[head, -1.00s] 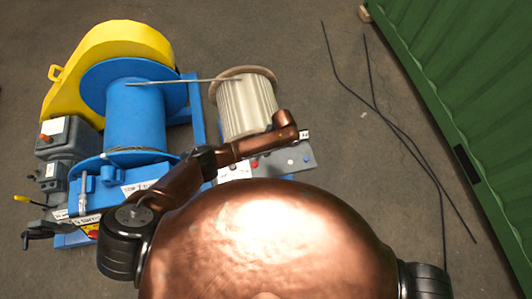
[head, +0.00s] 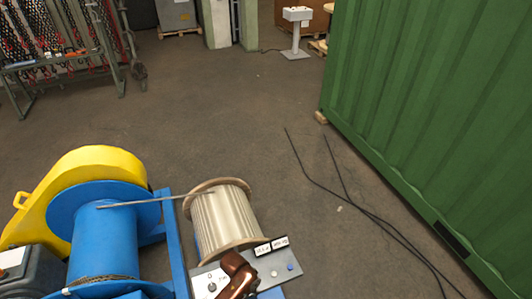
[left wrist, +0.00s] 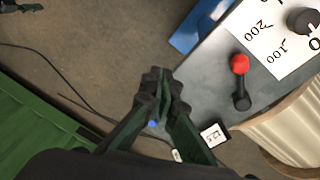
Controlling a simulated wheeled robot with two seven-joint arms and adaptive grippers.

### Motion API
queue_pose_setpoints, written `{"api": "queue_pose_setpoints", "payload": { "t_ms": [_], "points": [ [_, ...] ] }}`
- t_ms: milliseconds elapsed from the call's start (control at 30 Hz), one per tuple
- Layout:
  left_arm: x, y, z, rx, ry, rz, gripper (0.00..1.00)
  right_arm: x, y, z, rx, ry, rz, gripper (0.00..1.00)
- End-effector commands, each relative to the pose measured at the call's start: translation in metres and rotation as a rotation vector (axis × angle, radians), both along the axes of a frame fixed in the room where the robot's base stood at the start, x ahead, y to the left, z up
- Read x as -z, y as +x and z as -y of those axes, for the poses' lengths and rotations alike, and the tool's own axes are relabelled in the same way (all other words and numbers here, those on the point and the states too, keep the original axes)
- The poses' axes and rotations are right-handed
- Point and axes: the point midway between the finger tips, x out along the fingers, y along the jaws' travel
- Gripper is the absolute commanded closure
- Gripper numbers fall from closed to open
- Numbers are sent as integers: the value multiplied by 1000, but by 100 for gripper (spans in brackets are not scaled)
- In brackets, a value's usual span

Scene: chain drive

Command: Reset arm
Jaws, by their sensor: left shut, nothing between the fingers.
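My left gripper (left wrist: 161,88) shows in the left wrist view with its dark fingers together and nothing between them. It is over the edge of the grey control panel (left wrist: 205,80). The panel has a red-tipped lever (left wrist: 239,66), a black knob (left wrist: 303,20) and a white numbered scale (left wrist: 268,32). In the head view the panel (head: 268,268) is at the bottom, and a copper part of my left arm covers some of it. My right gripper is in neither view.
A blue winch drum (head: 103,240) with a yellow guard (head: 85,165) stands at lower left. A rod runs from it to a pale spool (head: 222,218). A green container (head: 430,110) is on the right. Black cables (head: 340,195) lie on the floor. Middle floor is clear.

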Motion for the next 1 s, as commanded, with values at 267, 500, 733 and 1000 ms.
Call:
{"api": "queue_pose_setpoints", "payload": {
  "t_ms": [267,500,733,1000],
  "points": [
    [-44,-54,-133,-441,-37,120,100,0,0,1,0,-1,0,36],
    [-76,-96,-222,-653,40,191,100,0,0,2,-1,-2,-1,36],
    [-99,-130,-274,-765,106,233,100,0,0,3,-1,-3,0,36],
    [-96,-151,-308,-835,163,256,100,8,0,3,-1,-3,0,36]
  ]
}}
